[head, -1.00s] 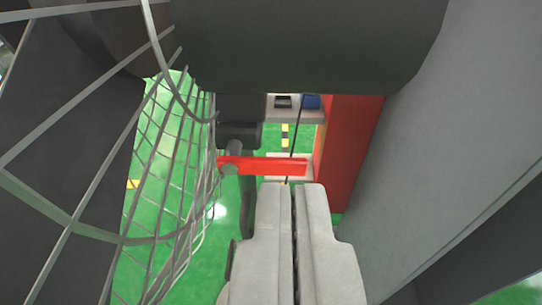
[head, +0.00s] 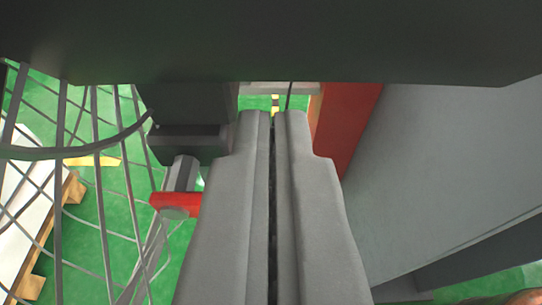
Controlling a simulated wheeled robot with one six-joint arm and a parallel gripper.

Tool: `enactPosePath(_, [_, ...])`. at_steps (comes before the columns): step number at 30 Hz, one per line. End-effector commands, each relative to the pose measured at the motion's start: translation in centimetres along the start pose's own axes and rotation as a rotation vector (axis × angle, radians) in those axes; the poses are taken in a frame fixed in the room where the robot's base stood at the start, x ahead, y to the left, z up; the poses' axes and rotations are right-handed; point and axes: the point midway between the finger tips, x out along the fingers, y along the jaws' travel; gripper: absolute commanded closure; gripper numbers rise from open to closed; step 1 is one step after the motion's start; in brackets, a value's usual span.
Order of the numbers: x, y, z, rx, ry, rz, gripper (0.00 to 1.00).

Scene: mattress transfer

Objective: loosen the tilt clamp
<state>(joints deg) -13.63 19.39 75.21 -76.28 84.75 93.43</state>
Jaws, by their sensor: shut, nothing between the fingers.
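The tilt clamp shows as a red lever (head: 174,202) on a grey pivot pin (head: 181,174) below a dark block (head: 188,143), left of centre. Only the lever's left end shows; the rest is hidden behind my gripper. My gripper (head: 271,114) is shut and empty, its two grey fingers side by side, pointing up the picture. The left finger covers the lever's right part. I cannot tell whether they touch.
A wire mesh guard (head: 98,190) stands close on the left. A red post (head: 345,125) and a large grey panel (head: 440,170) are close on the right. A dark beam (head: 270,40) crosses the top. A white board on a wooden pallet (head: 68,190) lies beyond the mesh.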

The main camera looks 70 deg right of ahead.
Motion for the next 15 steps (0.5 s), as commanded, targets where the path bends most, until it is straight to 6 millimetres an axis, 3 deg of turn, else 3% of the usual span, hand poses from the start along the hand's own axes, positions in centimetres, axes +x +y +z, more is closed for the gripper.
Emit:
enactPosePath(6, [0.4, -0.1, 2.4, -0.001, 0.0, -0.002, 1.0])
enactPosePath(15, [0.5, -0.1, 3.0, -0.001, 0.0, -0.002, 1.0])
